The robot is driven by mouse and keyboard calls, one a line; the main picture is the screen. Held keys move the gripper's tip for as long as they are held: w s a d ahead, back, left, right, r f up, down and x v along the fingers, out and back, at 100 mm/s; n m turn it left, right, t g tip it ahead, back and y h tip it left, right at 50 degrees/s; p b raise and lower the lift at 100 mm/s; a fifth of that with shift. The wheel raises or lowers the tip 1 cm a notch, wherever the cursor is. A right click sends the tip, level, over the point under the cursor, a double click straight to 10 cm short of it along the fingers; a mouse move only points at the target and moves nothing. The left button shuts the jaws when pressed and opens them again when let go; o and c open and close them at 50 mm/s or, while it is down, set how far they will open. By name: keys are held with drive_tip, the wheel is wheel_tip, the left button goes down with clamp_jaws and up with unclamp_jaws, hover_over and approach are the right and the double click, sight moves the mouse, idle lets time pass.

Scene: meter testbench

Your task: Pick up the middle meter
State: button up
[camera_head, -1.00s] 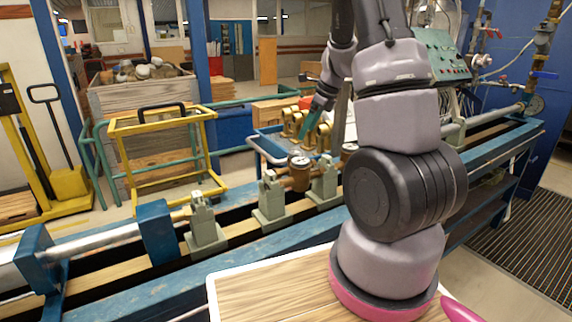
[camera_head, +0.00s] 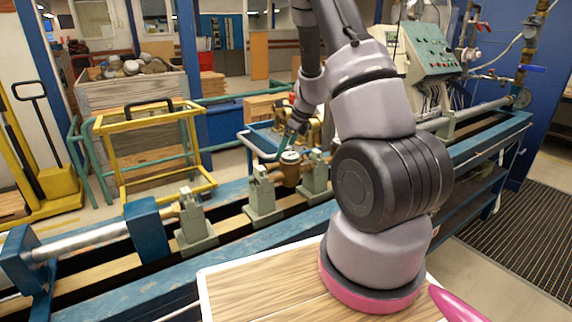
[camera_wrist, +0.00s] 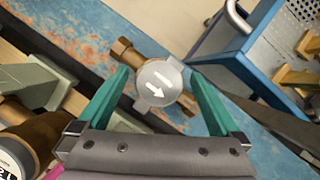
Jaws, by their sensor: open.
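My gripper (camera_wrist: 160,76) is open, with its two teal fingers on either side of a brass meter (camera_wrist: 160,83). This meter has a round grey lid with white arrows and a brass nut at its upper left end. Whether the fingers touch it I cannot tell. A bronze meter (camera_wrist: 22,138) sits at lower left in the wrist view, partly cut off. In the head view my gripper (camera_head: 290,143) is just behind a bronze meter (camera_head: 290,167) held between green clamps. The meter between my fingers cannot be made out there.
Green clamps (camera_head: 263,198) stand along the blue bench (camera_head: 130,285). A blue cart (camera_head: 262,143) with several brass meters (camera_head: 315,128) stands behind. A yellow frame (camera_head: 150,150) is to the left. My arm hides part of the bench at the right.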

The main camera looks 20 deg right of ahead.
clamp_jaws()
drive_tip(key=shift+r, duration=0.1)
